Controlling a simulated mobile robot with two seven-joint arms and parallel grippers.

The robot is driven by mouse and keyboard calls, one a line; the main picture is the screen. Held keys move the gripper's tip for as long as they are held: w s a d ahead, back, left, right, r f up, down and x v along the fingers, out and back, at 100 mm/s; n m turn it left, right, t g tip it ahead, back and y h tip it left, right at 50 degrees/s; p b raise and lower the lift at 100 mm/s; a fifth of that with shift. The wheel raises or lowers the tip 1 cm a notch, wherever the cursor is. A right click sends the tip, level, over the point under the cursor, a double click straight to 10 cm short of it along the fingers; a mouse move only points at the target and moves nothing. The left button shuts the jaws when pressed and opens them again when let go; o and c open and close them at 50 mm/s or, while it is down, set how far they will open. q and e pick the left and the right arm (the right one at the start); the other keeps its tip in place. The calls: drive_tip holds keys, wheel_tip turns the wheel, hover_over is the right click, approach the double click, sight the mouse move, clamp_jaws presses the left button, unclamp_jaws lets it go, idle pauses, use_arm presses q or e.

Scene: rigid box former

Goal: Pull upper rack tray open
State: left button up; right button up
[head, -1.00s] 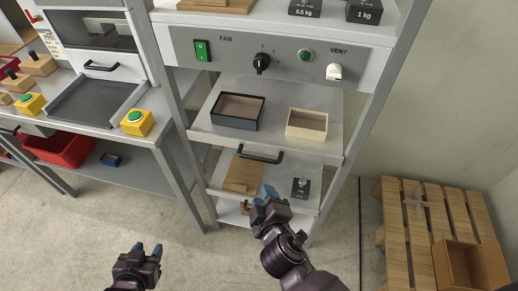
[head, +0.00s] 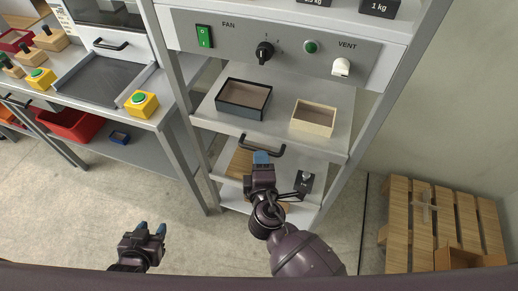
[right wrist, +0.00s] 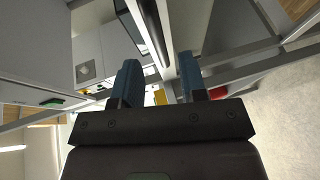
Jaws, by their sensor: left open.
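The upper rack tray (head: 215,112) is a grey pull-out shelf carrying a dark box (head: 243,98) and a cream box (head: 313,117). Its dark bar handle (head: 268,150) is on the front edge. My right gripper (head: 262,158) is just at the handle, its blue fingertips overlapping it in the head view. In the right wrist view, the two fingers (right wrist: 158,84) stand apart, with a dark bar and pale edge running toward the gap. I cannot tell whether they touch the handle. My left gripper (head: 150,230) is open and empty, low over the floor at left.
A lower shelf below holds a wooden board (head: 238,163) and a dark weight (head: 304,182). Rack posts flank the tray. A control panel (head: 285,50) is above. A wooden pallet (head: 423,215) lies at right. The floor in front is clear.

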sight(259, 149)
drive_tip(key=shift+w+a+f, duration=0.1)
drive_tip(key=shift+w+f, duration=0.15)
drive_tip(key=shift+w, duration=1.05)
drive_tip(key=shift+w+a+f, duration=0.1)
drive_tip(key=shift+w+f, duration=0.1)
drive_tip(key=shift+w, duration=1.05)
clamp_jaws()
